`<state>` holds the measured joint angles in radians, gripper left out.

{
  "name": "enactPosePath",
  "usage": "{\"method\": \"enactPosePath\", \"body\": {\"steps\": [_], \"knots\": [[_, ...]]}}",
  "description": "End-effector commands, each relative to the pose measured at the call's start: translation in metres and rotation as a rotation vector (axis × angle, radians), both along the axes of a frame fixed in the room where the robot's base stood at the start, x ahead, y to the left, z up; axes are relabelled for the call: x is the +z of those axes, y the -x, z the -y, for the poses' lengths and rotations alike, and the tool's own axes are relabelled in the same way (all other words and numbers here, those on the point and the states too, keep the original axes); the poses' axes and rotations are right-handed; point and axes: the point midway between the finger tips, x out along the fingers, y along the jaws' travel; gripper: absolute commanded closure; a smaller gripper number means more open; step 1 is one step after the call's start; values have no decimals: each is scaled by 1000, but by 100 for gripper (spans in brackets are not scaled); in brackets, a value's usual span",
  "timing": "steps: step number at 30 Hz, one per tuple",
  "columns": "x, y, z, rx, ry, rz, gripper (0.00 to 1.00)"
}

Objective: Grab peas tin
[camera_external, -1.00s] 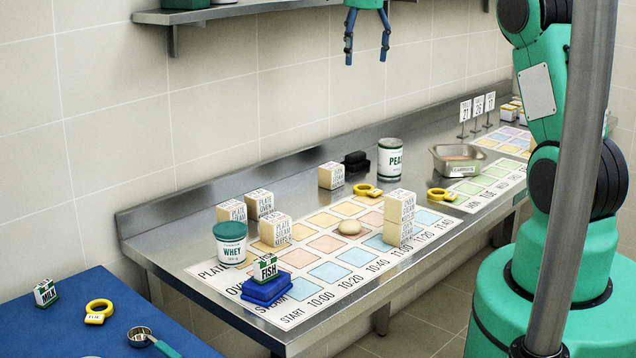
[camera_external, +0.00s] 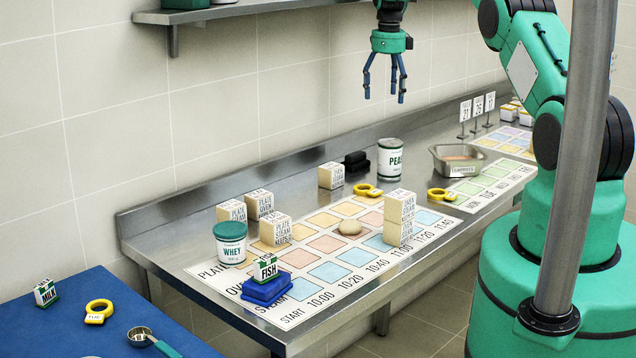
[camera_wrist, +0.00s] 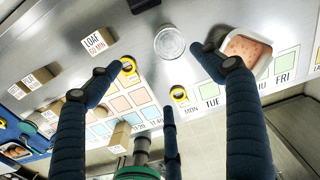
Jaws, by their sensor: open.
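The peas tin (camera_external: 390,159), a white and green cylinder marked "PEAS", stands upright on the steel counter near the back. In the wrist view its round metal top (camera_wrist: 169,42) shows from above, between and beyond the fingertips. My gripper (camera_external: 384,98) is open and empty, in the air above the tin and apart from it. Its blue fingers spread wide in the wrist view (camera_wrist: 165,75).
A steel pan (camera_external: 457,160) stands right of the tin, and a black object (camera_external: 355,161) lies to its left. Yellow rings (camera_external: 367,190) lie in front. Several labelled blocks (camera_external: 331,175) stand on the counter. A shelf (camera_external: 240,10) hangs on the wall.

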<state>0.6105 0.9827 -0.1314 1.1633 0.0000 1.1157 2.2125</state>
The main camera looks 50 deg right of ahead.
Motion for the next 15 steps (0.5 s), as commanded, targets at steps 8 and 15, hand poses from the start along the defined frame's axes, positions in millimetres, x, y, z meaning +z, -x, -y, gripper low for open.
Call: {"method": "enactPosePath", "body": {"steps": [8,15], "knots": [[-24,0,26,-117,-7,-7,20],[-26,1,27,-123,-6,-8,20]]}}
